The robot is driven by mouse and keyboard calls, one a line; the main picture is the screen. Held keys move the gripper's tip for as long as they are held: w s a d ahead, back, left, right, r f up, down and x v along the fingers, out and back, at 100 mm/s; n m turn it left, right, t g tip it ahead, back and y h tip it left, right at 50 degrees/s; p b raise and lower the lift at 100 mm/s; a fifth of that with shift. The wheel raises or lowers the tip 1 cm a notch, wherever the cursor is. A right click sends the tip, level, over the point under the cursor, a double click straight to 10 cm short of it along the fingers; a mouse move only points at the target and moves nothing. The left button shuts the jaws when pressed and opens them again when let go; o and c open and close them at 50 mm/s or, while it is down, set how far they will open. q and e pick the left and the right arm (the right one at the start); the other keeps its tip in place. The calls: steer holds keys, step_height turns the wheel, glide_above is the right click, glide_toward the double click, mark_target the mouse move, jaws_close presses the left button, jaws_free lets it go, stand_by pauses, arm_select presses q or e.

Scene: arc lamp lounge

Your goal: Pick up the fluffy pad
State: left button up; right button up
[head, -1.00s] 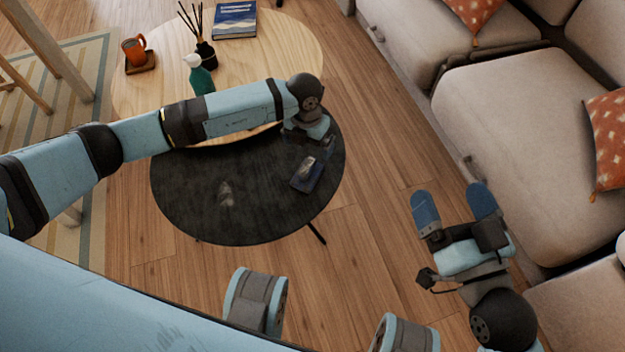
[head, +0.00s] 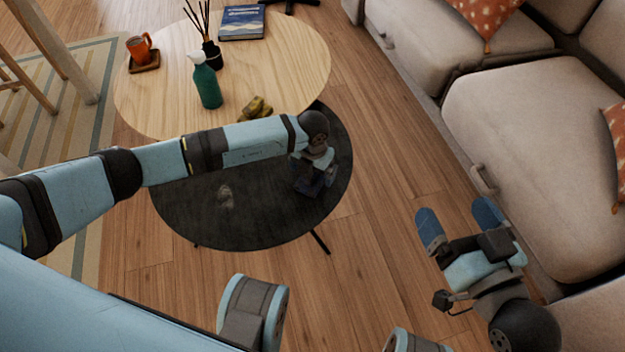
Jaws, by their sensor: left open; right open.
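A small dark blue-grey rectangular piece, which I take to be the fluffy pad (head: 310,188), lies on the right part of the round black table (head: 262,228). My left gripper (head: 308,174) is open right over it and hides much of it. I cannot tell whether the fingers touch it or stand around it. My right gripper (head: 459,220) is open and empty, its blue fingers apart, over the floor between the black table and the sofa.
A pale smudge (head: 226,196) marks the black table. The wooden table (head: 285,60) behind holds a green spray bottle (head: 207,84), a crumpled yellowish item (head: 256,108), a reed diffuser (head: 211,52), an orange mug (head: 139,47) and a blue book (head: 242,22). The sofa (head: 540,150) bounds the right side.

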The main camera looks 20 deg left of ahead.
arm_select(q)
step_height(320, 180, down, 2)
steer(key=shift+r, duration=0.1)
arm_select(e)
steer(key=shift+w+d+n, duration=0.15)
steer(key=shift+w+n, duration=0.05)
steer(key=shift+n, duration=0.1)
arm_select(q)
steer(key=c, duration=1.1)
steer(key=shift+r, duration=0.5)
step_height(320, 180, up, 7)
steer(key=p, duration=0.3)
step_height(320, 180, up, 12)
steer(key=p, duration=0.4)
arm_select(e)
step_height(320, 180, up, 8)
steer(key=s+m+t, duration=0.1)
steer(key=m+t, duration=0.1)
steer(key=shift+f+t, duration=0.2)
steer(key=shift+t, duration=0.2)
steer(key=shift+s, duration=0.1)
